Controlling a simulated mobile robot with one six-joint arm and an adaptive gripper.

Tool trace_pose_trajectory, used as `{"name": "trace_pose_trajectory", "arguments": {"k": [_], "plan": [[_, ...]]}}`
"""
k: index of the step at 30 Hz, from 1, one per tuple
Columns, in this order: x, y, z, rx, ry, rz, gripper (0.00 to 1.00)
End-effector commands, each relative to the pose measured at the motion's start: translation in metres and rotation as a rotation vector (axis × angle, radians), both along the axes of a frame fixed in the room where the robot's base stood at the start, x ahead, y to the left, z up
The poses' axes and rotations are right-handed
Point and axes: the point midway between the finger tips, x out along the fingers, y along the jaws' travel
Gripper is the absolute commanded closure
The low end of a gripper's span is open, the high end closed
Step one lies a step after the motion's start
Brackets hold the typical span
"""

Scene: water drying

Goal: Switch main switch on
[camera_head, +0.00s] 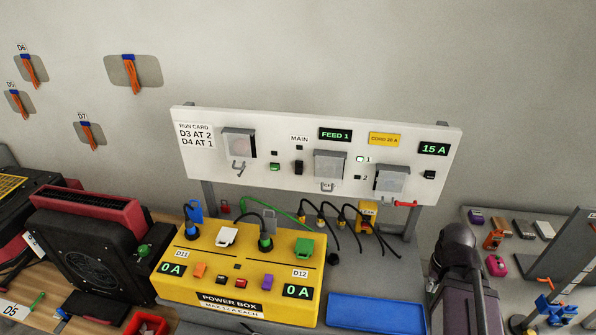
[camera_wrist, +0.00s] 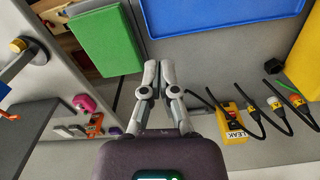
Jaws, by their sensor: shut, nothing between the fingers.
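The white panel (camera_head: 222,190) stands upright behind the bench, with the label MAIN (camera_head: 299,139) near its middle. Below that label is a small black main switch (camera_head: 299,167), with a small dark square above it. Its position is too small to read. My gripper (camera_wrist: 158,68) is shut and empty in the wrist view, with its fingertips together near the blue tray (camera_wrist: 215,25). In the head view my dark arm is at the lower right, well apart from the switch, and the fingers cannot be made out. The main switch is not seen in the wrist view.
Grey covers sit on the panel, one (camera_head: 331,165) just right of the switch. A green button (camera_head: 275,167) is left of it. The yellow power box (camera_head: 190,277) stands in front, with cables behind it. The yellow leak box (camera_wrist: 231,123) hangs near my gripper.

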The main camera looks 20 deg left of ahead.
Motion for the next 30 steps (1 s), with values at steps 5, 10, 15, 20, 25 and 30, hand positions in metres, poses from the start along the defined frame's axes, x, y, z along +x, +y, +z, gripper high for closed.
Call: {"name": "trace_pose_trajectory", "arguments": {"k": [5, 10, 15, 20, 25, 30], "plan": [[0.002, 0.002, 0.000, -0.014, -0.010, 0.012, 1.00], [0.009, 0.008, -0.001, -0.060, -0.040, 0.048, 1.00], [0.021, 0.020, -0.001, -0.139, -0.097, 0.113, 1.00], [0.035, 0.035, 0.002, -0.230, -0.169, 0.194, 1.00], [0.050, 0.055, 0.008, -0.327, -0.253, 0.290, 1.00], [0.064, 0.078, 0.017, -0.419, -0.341, 0.391, 1.00]]}}
